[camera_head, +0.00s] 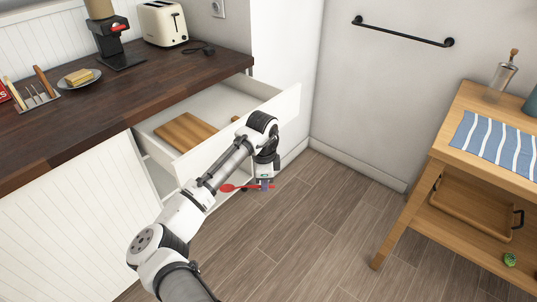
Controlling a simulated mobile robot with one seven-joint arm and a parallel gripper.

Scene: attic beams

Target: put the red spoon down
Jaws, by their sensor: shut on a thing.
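The red spoon (229,188) is held level in my gripper (265,186), its bowl pointing left and its handle running through the fingers. My gripper points down and is shut on the spoon's handle. It hangs in front of an open white drawer (284,112), with the wood floor below it in the picture. My arm hides part of the drawer's front.
The open drawer holds a wooden board (186,132). The dark countertop (120,92) carries a toaster (162,23), a coffee grinder (117,50), a plate with a yellow block (79,78) and a utensil rack (36,97). A wooden trolley (452,110) stands right. The floor (320,215) between is clear.

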